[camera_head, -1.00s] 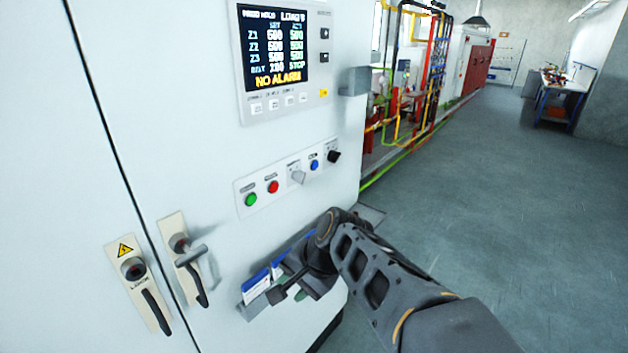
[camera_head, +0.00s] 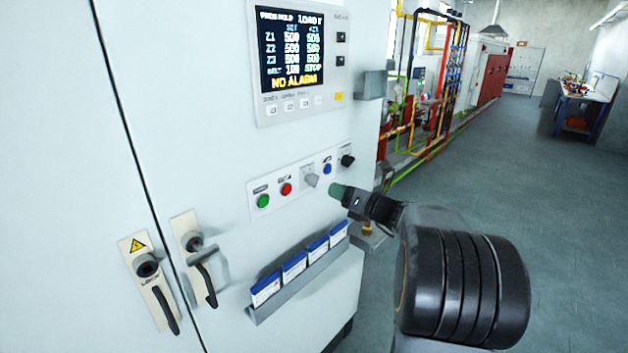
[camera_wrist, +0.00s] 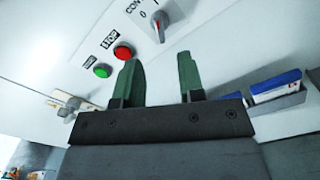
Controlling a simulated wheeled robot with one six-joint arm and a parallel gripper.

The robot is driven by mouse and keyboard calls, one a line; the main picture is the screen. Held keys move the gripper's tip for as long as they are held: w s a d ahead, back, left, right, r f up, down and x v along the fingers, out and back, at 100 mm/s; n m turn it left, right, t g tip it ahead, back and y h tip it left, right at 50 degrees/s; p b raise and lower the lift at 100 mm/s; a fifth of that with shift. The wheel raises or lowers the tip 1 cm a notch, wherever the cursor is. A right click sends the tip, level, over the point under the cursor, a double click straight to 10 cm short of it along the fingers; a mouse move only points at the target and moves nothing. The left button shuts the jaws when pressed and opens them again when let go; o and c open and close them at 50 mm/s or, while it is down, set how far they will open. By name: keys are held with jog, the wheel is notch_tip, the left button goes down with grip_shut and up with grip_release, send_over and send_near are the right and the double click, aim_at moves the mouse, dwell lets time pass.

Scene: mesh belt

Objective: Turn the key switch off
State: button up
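The button panel (camera_head: 262,184) is on the white cabinet front. It carries a grey switch (camera_head: 311,176) between the red and blue buttons, which looks like the key switch. My gripper (camera_head: 338,190) is just right of and below the switch in the head view. In the wrist view its green fingers (camera_wrist: 159,70) are apart with nothing between them, and the switch is beyond their tips.
A green button (camera_head: 263,201), red button (camera_head: 286,189), blue button (camera_head: 327,168) and black knob (camera_head: 347,160) share the panel. A rack of blue-white booklets (camera_head: 293,266) is below. The display (camera_head: 291,49) above reads "NO ALARM". Door handles (camera_head: 203,262) are at left.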

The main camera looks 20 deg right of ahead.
aim_at(317, 183)
jog(key=p+x, duration=0.2)
jog(key=x, duration=0.7)
jog(key=shift+a, duration=0.1)
jog(key=c, duration=0.6)
jog(key=shift+o, duration=0.2)
jog(key=shift+f, duration=0.1)
